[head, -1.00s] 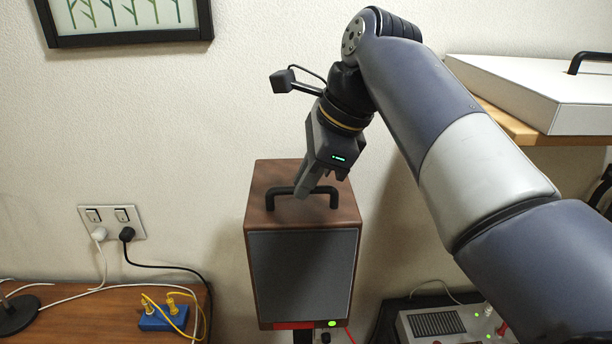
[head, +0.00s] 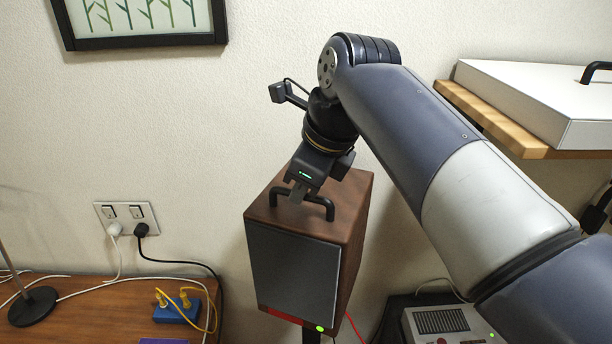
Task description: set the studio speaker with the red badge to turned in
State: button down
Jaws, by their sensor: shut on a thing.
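The studio speaker (head: 293,272) is a brown wooden box with a dark grey front, standing in the middle of the head view. A red badge (head: 284,316) runs along its lower front edge, beside a small green light (head: 320,328). A black bar handle (head: 328,207) is on its top. My gripper (head: 298,194) is over the speaker's top and shut on this handle. The speaker's front faces towards the lower left. Its right side shows. The gripper hides part of the handle.
A wall socket with plugs (head: 127,217) and cables is at left. A wooden desk (head: 95,318) holds a blue box (head: 176,309) and a lamp base (head: 33,306). A white case (head: 540,95) lies on a shelf (head: 480,115) at right. A grey device (head: 446,326) is below.

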jog(key=shift+w+a+m, duration=0.15)
jog(key=shift+a+m, duration=0.2)
jog(key=shift+m, duration=0.25)
jog(key=c, duration=1.5)
grip_release()
jog(key=shift+o, duration=0.2)
jog(key=v, duration=1)
jog(key=shift+s+a+r, duration=0.15)
jog(key=shift+s+r, duration=0.2)
jog(key=x, duration=1.1)
jog(key=shift+w+d, duration=0.2)
jog(key=shift+d, duration=0.1)
jog(key=shift+r, duration=0.1)
